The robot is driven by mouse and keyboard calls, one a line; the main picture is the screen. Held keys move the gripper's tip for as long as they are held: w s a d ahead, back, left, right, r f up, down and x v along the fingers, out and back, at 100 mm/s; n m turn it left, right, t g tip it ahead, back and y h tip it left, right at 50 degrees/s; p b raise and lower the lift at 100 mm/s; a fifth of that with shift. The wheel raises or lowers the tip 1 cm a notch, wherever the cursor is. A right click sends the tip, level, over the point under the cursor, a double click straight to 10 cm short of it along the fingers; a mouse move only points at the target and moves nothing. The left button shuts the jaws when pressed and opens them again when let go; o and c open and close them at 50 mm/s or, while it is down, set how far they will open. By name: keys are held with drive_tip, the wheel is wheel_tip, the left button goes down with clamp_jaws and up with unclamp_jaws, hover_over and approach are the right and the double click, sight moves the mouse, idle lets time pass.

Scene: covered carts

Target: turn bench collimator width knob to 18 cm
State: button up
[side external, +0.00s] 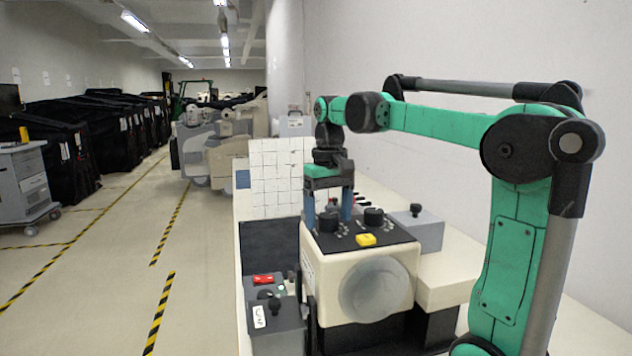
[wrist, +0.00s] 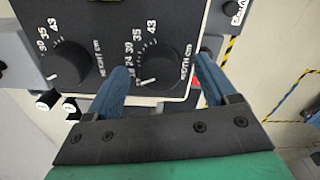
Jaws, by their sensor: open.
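The collimator's black top panel shows the width knob (wrist: 168,66), marked "WIDTH cm", between my gripper's two blue fingers in the wrist view. Its white pointer line points to the lower left, toward the low end of the scale. The left finger partly covers that end, so the exact reading is unclear. My gripper (wrist: 160,66) is open, with one finger on each side of the knob; contact cannot be told. In the side view, my gripper (side external: 328,214) points down over the left knob (side external: 328,224) on the cream collimator head (side external: 330,282).
The height knob (wrist: 68,66) sits close beside the left finger; it also shows in the side view (side external: 373,217). A yellow button (side external: 366,240) is on the panel's front. A grey box with a black knob (side external: 416,228) and a control box with a red switch (side external: 264,280) flank the head.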

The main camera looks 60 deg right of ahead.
sight(329, 214)
drive_tip(key=shift+r, duration=2.8)
drive_tip(key=w+a+f+n+t+y, duration=0.1)
drive_tip(key=w+a+f+n+t, duration=0.2)
drive_tip(key=a, duration=0.4)
drive_tip(key=s+a+f+n+t+h, duration=0.1)
drive_tip(key=s+a+f+n+t, duration=0.2)
drive_tip(key=a+f, duration=0.6)
wheel_tip(329, 214, down, 2)
drive_tip(key=shift+s+f+t, duration=0.15)
drive_tip(key=shift+s+t, duration=0.1)
drive_tip(key=shift+t, duration=0.35)
drive_tip(key=shift+a, duration=0.1)
